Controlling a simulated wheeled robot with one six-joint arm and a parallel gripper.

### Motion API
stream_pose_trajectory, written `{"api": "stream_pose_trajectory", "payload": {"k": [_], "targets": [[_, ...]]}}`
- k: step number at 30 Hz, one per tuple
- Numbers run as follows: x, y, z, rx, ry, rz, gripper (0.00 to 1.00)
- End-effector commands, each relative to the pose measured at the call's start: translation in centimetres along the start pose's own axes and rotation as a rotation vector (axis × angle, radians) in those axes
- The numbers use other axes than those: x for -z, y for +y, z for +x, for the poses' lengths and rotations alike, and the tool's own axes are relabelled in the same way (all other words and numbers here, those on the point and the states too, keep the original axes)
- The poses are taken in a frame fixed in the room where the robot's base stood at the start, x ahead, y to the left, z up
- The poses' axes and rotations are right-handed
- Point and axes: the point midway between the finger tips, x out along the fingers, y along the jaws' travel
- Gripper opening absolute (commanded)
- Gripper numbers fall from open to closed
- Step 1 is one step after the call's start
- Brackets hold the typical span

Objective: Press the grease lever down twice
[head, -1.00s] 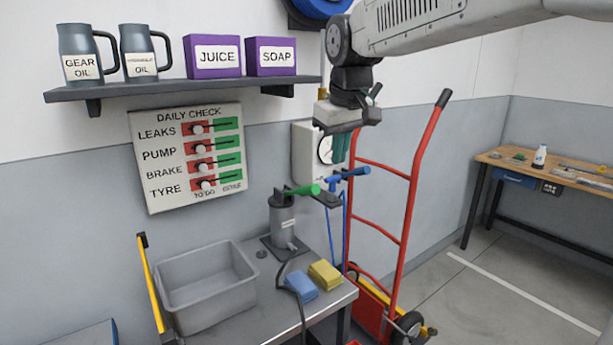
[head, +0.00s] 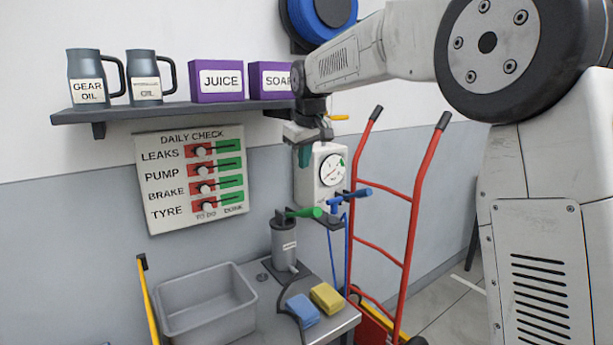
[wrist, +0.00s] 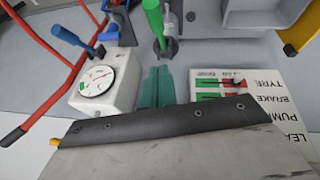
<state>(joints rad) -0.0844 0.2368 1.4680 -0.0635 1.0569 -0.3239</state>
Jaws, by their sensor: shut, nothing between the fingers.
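The grease pump (head: 285,240) is a grey upright cylinder on the bench, with a green-handled lever (head: 303,212) sticking out to the right from its top. The lever lies about level. In the wrist view the green handle (wrist: 154,18) is at the top, beyond the fingers. My gripper (head: 304,163) has teal fingers that are together and empty. It hangs above the green handle, apart from it, in front of the gauge box. In the wrist view my gripper (wrist: 156,75) points towards the lever.
A white gauge box (head: 330,192) and a blue-handled valve (head: 350,195) are close on the right. A red hand truck (head: 410,210) stands beyond. A grey bin (head: 208,305), a blue block (head: 302,310) and a yellow block (head: 326,297) are on the bench. A shelf (head: 180,111) is above.

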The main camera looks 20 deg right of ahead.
Motion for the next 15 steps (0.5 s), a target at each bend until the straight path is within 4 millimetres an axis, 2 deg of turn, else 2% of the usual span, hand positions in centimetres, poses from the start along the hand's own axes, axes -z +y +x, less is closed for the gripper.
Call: {"api": "stream_pose_trajectory", "payload": {"k": [13, 15], "targets": [[-0.1, -0.1, 9.2, 0.002, -0.004, 0.000, 0.00], [-1.1, -0.1, 9.8, 0.001, -0.003, 0.001, 0.00]]}}
